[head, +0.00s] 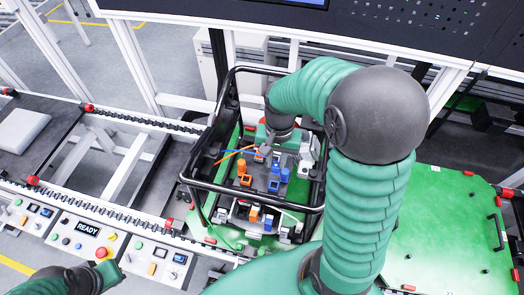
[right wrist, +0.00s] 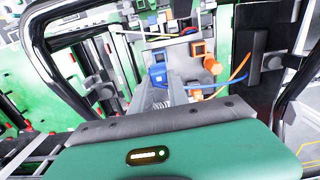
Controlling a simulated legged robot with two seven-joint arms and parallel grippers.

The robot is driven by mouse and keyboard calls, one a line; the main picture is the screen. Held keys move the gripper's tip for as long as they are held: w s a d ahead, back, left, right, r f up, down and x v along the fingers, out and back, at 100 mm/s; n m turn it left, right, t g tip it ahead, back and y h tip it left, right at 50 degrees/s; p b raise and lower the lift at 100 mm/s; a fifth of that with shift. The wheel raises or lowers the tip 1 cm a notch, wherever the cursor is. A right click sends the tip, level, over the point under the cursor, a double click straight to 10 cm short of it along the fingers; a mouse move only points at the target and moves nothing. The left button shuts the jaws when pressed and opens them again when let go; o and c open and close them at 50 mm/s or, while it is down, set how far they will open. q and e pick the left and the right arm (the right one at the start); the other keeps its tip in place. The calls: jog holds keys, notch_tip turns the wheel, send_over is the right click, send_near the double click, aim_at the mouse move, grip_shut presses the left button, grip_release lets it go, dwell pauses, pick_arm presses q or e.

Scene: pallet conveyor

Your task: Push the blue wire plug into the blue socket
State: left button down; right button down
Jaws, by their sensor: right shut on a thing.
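My right gripper (head: 268,150) reaches down into the black-framed unit and is shut. The blue wire (head: 238,151) runs from the left to its jaws, and its plug is mostly hidden there. In the right wrist view the blue wire (right wrist: 238,73) also leads towards the jaws. Blue socket blocks (head: 274,185) stand just below the gripper in the head view. A blue block (right wrist: 157,75) shows just beyond the fingers in the right wrist view. I cannot tell whether the plug touches a socket. My left gripper (head: 108,272) is at the bottom left, its jaws unclear.
A black tube frame (head: 235,85) surrounds the work area. Orange blocks (head: 244,174) stand left of the blue ones, and an orange wire (head: 230,155) lies near the blue wire. A button panel (head: 90,235) lies at left. A green plate (head: 455,235) is at right.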

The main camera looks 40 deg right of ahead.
aim_at(275, 173)
jog(key=shift+s+f, duration=0.1)
jog(key=shift+f, duration=0.1)
notch_tip(275, 173, down, 6)
jog(key=b, duration=0.6)
jog(key=shift+a+f+b, duration=0.1)
jog(key=shift+f+b, duration=0.05)
jog(key=shift+b, duration=0.2)
jog(key=shift+p, duration=0.35)
jog(key=shift+f+b, duration=0.7)
jog(key=shift+f, duration=0.35)
